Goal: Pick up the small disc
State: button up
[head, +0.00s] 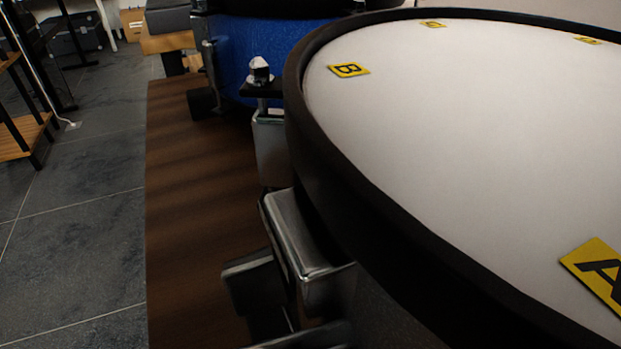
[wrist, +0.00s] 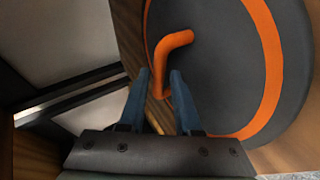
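In the wrist view a dark grey disc (wrist: 215,60) with an orange ring leans or lies past my gripper, filling the upper right; its right part reaches near the frame edge. A bent orange handle-like piece (wrist: 175,41) shows in front of its left part. My gripper (wrist: 159,78) has two blue fingers standing apart. The lower end of the orange piece shows between the fingers; I cannot tell whether it is between them in depth, and no contact is visible. Whether this disc is the task's small disc is not certain. My gripper and this disc do not show in the head view.
In the head view a large drum with a white top (head: 470,130) and dark rim fills the right, bearing yellow lettered tags (head: 348,69). A blue drum (head: 255,50) stands behind. Metal drum fittings (head: 300,245) stick out over the brown wooden surface (head: 190,210).

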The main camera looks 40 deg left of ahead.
grip_shut()
jog(key=shift+r, duration=0.1)
dwell(1.3)
